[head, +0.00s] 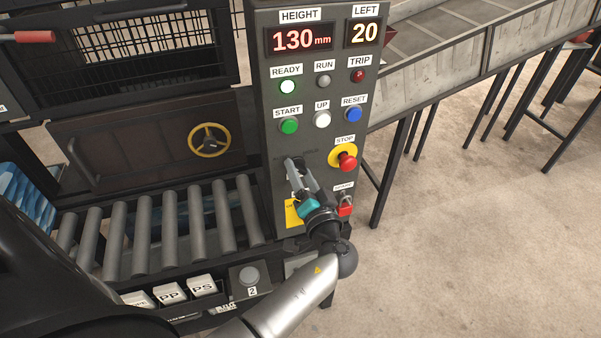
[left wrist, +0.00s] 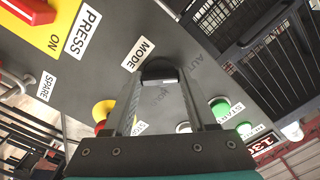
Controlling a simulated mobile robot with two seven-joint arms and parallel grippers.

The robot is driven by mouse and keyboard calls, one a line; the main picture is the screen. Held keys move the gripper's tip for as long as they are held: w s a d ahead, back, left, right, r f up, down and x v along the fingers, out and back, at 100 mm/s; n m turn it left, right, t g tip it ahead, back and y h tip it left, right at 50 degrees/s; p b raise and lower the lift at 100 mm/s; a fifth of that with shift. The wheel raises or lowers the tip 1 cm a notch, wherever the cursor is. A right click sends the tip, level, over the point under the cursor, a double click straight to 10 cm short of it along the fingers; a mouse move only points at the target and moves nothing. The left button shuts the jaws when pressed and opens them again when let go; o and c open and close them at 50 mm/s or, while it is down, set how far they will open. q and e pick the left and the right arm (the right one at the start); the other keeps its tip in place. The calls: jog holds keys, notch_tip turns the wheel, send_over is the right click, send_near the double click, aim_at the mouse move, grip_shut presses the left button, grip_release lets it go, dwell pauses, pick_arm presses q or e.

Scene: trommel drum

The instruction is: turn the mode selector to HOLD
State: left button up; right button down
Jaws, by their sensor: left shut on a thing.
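The mode selector is a black knob (left wrist: 160,72) on the grey control panel (head: 320,105), beside the MODE label (left wrist: 138,55) in the left wrist view. My left gripper (left wrist: 160,78) is shut on this knob, with a fingertip at each side. In the head view my left gripper (head: 293,164) reaches the panel's lower left part and hides the knob. Faint position words are printed around the knob. The fingers partly cover them, and I cannot tell which one the knob points at.
A red STOP button (head: 347,162) on a yellow ring and a red switch (head: 345,209) sit close right of my gripper. Green START (head: 289,126) and blue RESET (head: 353,114) buttons are above. Rollers (head: 170,225) lie left.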

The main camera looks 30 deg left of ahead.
pick_arm(q)
jog(key=shift+c, duration=1.1)
jog(key=m, duration=0.3)
jog(key=shift+r+m, duration=0.1)
jog(key=shift+m, duration=0.2)
jog(key=m+p, duration=0.1)
jog(key=m, duration=0.3)
jog(key=shift+m, duration=0.3)
jog(key=m+p, duration=0.1)
jog(key=m, duration=0.3)
jog(key=shift+r, duration=0.15)
jog(key=m+p, duration=0.2)
jog(key=m, duration=0.3)
jog(key=shift+m, duration=0.3)
